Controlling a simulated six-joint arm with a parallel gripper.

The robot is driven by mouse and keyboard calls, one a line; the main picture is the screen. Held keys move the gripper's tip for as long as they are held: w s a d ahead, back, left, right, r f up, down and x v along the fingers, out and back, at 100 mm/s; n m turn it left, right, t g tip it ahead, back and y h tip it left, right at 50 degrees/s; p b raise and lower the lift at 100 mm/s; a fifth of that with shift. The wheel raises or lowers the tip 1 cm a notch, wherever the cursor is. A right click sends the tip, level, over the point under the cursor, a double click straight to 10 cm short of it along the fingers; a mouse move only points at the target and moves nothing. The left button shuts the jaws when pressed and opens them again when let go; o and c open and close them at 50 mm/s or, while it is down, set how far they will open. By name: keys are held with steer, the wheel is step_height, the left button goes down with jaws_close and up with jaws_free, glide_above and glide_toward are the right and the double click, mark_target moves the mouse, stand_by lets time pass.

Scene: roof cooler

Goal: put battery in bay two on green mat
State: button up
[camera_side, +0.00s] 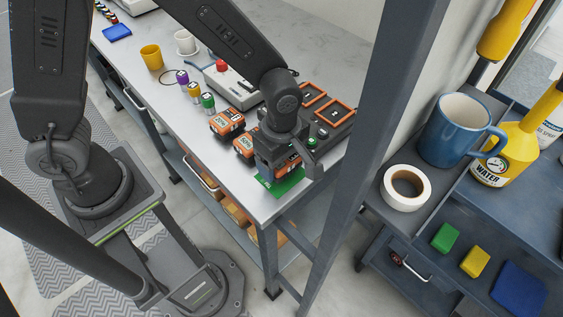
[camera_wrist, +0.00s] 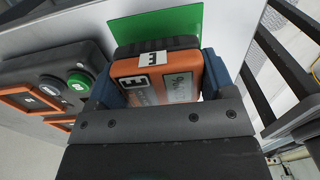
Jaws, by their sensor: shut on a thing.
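My gripper (camera_wrist: 162,82) is shut on an orange and black battery (camera_wrist: 150,68) with white labels, one marked with a dark letter. In the side view my gripper (camera_side: 284,167) points down at the front right of the bench and hides much of this battery (camera_side: 291,164). The green mat (camera_side: 282,185) lies below it, partly covered; it also shows beyond the battery in the wrist view (camera_wrist: 165,26). I cannot tell whether the battery touches the mat. The dark charger with orange-framed bays (camera_side: 338,106) stands behind my gripper; part of it shows in the wrist view (camera_wrist: 88,54).
Two more orange batteries (camera_side: 226,123) (camera_side: 244,146) stand left of my gripper. Coloured small bottles (camera_side: 207,101), a grey device with a red button (camera_side: 221,66), and yellow (camera_side: 151,57) and white (camera_side: 186,42) cups are farther left. A grey post (camera_side: 357,130) rises at the right.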

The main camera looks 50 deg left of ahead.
steer(key=shift+f, duration=0.8)
steer(key=shift+f, duration=0.15)
steer(key=o, duration=1.1)
